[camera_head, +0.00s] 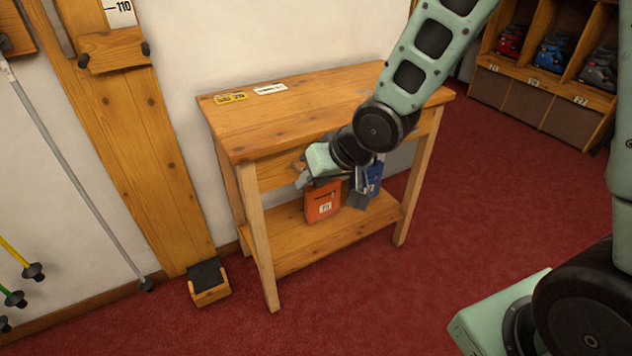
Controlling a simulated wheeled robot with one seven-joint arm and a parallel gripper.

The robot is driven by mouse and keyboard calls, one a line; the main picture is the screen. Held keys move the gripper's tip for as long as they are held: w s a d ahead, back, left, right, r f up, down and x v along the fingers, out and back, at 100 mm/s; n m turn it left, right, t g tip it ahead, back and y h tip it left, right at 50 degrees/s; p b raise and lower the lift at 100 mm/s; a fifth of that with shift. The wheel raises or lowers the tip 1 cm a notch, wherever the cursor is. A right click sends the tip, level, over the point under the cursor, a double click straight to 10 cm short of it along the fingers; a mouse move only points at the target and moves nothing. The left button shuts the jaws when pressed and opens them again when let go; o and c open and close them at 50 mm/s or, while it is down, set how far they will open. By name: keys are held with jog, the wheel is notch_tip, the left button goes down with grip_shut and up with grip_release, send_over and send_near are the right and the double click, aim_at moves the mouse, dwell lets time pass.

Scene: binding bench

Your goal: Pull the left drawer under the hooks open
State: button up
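The wooden bench (305,97) has a front panel below its top (277,173), where the left drawer front seems to be; my wrist covers most of it, and no drawer edge or gap shows clearly. My gripper (331,192) is right in front of this panel, pointing down toward it. Its two grey fingers look spread apart, one at the left and one at the right. The hooks and any drawer handle are hidden or too small to tell.
A lower shelf (290,243) spans the bench legs. A small wooden block with a dark top (208,283) stands on the red carpet at left. Poles (80,172) lean on the wall. A cubby rack with boots (545,82) is at upper right. The carpet in front is clear.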

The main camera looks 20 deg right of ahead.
jog(key=w+d+f+m+t+y+b, duration=0.5)
jog(key=w+d+f+b, duration=0.35)
jog(key=f, duration=0.35)
jog(key=s+d+f+m+t+y+b, duration=0.2)
jog(key=d+f+m+t+b, duration=0.4)
jog(key=d, duration=0.3)
jog(key=shift+m, duration=0.6)
jog(key=x, duration=1.7)
jog(key=shift+w+a+r, duration=0.15)
jog(key=shift+a+r, duration=0.15)
jog(key=shift+r, duration=0.15)
grip_shut()
